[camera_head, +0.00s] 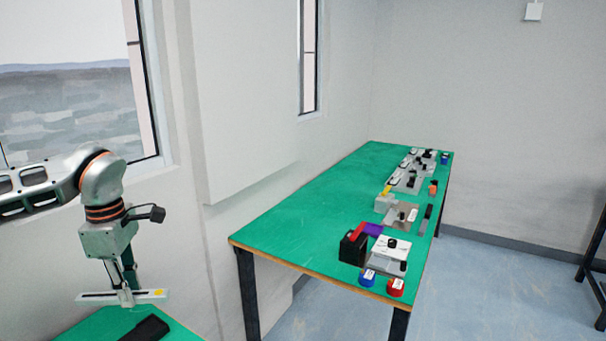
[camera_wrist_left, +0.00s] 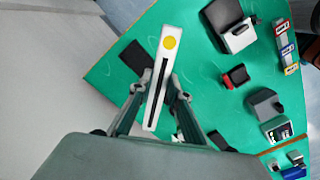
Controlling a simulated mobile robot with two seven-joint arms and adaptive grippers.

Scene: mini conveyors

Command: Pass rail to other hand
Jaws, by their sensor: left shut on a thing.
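My left gripper (camera_head: 126,293) is shut on the rail (camera_head: 152,295), a flat white bar with a dark slot and a yellow round mark near one end. The rail lies roughly level in the head view, above the corner of a near green table (camera_head: 95,328). In the left wrist view, the rail (camera_wrist_left: 168,60) stands out between the two fingers of my left gripper (camera_wrist_left: 159,92), with the yellow mark beyond the fingertips. My right gripper shows in neither view.
A black object (camera_head: 147,328) lies on the near table below the rail. A long green table (camera_head: 310,232) stands to the right, with several small devices along its right side and bare room on its left. A wall and windows are behind my left arm.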

